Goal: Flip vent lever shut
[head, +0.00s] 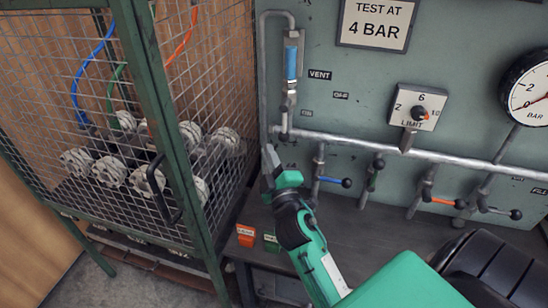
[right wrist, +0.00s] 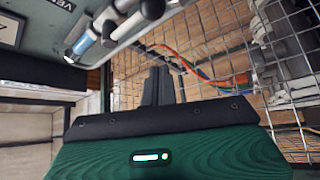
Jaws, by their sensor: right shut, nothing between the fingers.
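The vent lever (head: 291,64) has a blue grip and points straight up, in line with the vertical pipe beside the VENT label (head: 319,75). In the right wrist view the blue grip (right wrist: 83,44) shows at upper left. My right gripper (head: 268,158) is below and slightly left of the lever, near the lower end of the vertical pipe, apart from the lever. Its dark fingers (right wrist: 156,86) are together with nothing between them. My left gripper is out of view.
A wire mesh cage (head: 165,90) with a green frame stands close on the left, holding several grey flanged parts. Right of the gripper, several levers hang under a horizontal pipe (head: 400,153). A limit dial (head: 420,112) and a gauge (head: 531,92) are farther right.

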